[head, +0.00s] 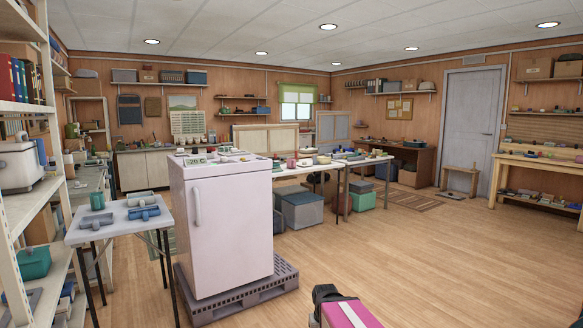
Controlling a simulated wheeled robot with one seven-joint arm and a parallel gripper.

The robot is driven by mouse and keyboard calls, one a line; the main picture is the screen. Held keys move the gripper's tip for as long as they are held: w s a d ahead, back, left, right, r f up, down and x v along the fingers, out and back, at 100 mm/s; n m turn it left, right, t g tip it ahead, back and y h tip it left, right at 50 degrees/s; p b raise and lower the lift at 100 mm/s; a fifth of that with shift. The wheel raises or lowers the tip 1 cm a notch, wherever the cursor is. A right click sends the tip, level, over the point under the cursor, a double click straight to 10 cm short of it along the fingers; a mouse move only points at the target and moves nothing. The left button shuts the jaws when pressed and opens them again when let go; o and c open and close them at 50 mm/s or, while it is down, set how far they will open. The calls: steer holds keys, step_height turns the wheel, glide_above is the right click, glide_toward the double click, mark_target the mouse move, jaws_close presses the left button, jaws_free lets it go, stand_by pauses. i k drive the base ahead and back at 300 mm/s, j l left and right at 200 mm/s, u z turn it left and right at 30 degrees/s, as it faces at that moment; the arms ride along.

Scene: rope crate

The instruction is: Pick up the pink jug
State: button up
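A small pinkish-red vessel (291,162) stands upright on the long white table (285,173) behind the white fridge. It is too small in the head view to tell for sure whether it is the pink jug or has a handle. No other clear pink jug shows. The fingers of my gripper are not visible. Only a dark and magenta part of my own arm shows at the bottom edge, far from the table.
The white fridge (226,235) stands on a grey pallet (240,301), partly blocking the long table. Grey bins (303,211) sit under the long table. The wooden floor (430,265) at right is clear.

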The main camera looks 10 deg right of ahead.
mark_target(290, 163)
steer(key=i+l+z, duration=0.4)
steer(key=i, duration=0.45)
steer(key=i+z, duration=0.4)
steer(key=i, duration=0.5)
steer(key=i+l, duration=0.1)
steer(key=i, duration=0.95)
steer(key=i+u, duration=0.1)
steer(key=i, duration=0.9)
steer(key=i+l+u, duration=0.15)
steer(key=i+u, duration=0.35)
steer(key=i+l+u, duration=0.35)
steer(key=u, duration=0.15)
steer(key=i+l+u, duration=0.45)
